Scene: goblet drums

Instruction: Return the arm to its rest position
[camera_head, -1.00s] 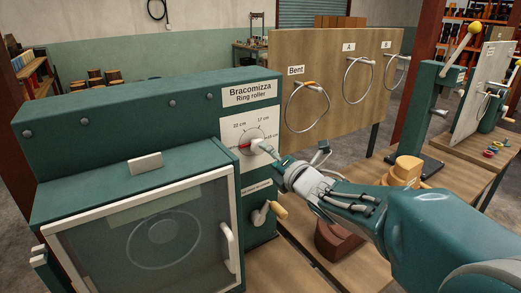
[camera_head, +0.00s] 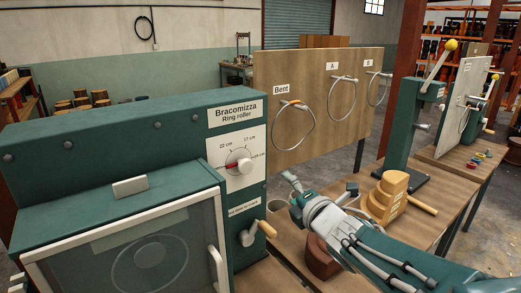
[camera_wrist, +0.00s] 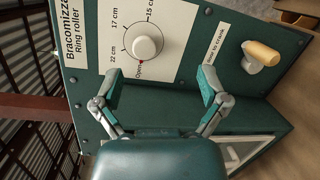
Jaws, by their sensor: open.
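My gripper (camera_head: 296,188) is at the end of my teal and grey arm, to the right of the ring roller (camera_head: 105,120) and apart from its dial (camera_head: 238,163). In the wrist view my gripper (camera_wrist: 160,88) has its two fingers spread wide, with nothing between them. The white dial knob (camera_wrist: 145,46) shows beyond the fingertips. Its red mark points towards the word "Open" in the wrist view, and to the left in the head view.
A crank with a wooden handle (camera_head: 267,229) sits below the dial. A wooden block (camera_head: 388,197) and a brown rounded piece (camera_head: 322,258) stand on the bench near my arm. Behind is a board (camera_head: 310,100) with hanging rings. A green lever press (camera_head: 405,120) stands right.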

